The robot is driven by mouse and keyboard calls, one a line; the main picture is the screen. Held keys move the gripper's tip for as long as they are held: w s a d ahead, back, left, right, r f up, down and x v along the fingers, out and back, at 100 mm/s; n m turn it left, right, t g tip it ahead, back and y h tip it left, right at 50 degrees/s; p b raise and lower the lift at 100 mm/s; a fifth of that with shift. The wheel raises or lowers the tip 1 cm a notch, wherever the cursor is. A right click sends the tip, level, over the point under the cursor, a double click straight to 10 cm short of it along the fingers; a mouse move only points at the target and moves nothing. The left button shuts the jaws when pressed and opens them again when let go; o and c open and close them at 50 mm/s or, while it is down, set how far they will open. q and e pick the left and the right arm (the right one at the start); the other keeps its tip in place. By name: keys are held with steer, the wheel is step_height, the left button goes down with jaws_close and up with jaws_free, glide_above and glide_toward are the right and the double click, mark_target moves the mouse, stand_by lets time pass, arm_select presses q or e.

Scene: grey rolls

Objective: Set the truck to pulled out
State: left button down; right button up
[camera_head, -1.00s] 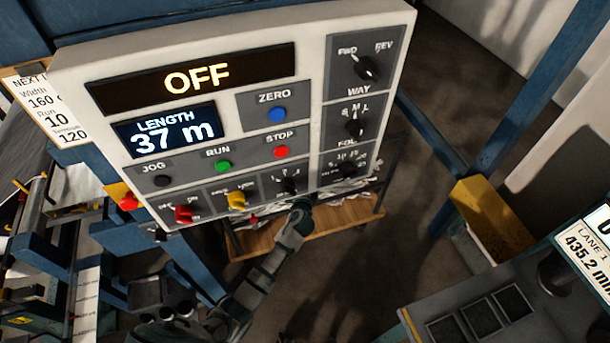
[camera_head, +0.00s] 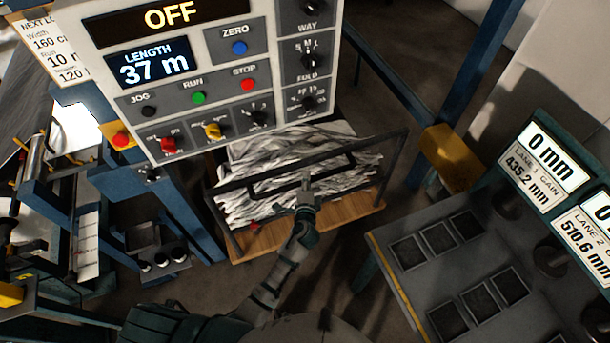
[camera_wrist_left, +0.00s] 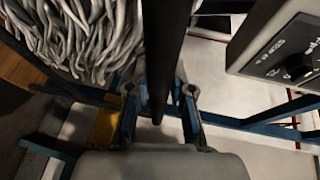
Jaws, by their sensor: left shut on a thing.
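The truck has a wooden deck (camera_head: 255,243) and a dark bar frame (camera_head: 391,160). It carries a heap of grey, wrinkled folded material (camera_head: 290,200) and stands low, partly behind the control panel. My left gripper (camera_head: 306,188) is at the dark handle bar (camera_head: 338,168) on the truck's near side. In the left wrist view the gripper (camera_wrist_left: 160,100) is shut on this bar (camera_wrist_left: 166,45), which runs between its two fingers. The grey material (camera_wrist_left: 75,40) shows beside it. My right gripper is not in view.
The white control panel (camera_head: 215,85) with display and knobs hangs above the truck's far left part. A blue post and yellow block (camera_head: 450,155) stand to the right. A bench with gauges (camera_head: 470,260) fills the lower right. Blue machine framing (camera_head: 190,215) is on the left.

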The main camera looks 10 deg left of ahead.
arm_select(q)
steer(key=shift+s+f, duration=0.2)
steer(key=shift+f, duration=0.1)
steer(key=shift+s+d, duration=0.1)
steer(key=shift+s, duration=0.05)
steer(key=shift+s+d, duration=0.3)
steer(key=shift+s, duration=0.1)
steer(key=c, duration=1.4)
jaws_free()
steer(key=shift+s+d+r, duration=0.3)
steer(key=shift+s+d, duration=0.1)
steer(key=shift+d, duration=0.05)
steer(key=o, duration=0.4)
steer(key=shift+c, duration=0.2)
steer(key=shift+w+a+f, duration=0.2)
steer(key=shift+w+a, duration=0.1)
steer(key=shift+w, duration=0.05)
steer(key=shift+v, duration=5.95)
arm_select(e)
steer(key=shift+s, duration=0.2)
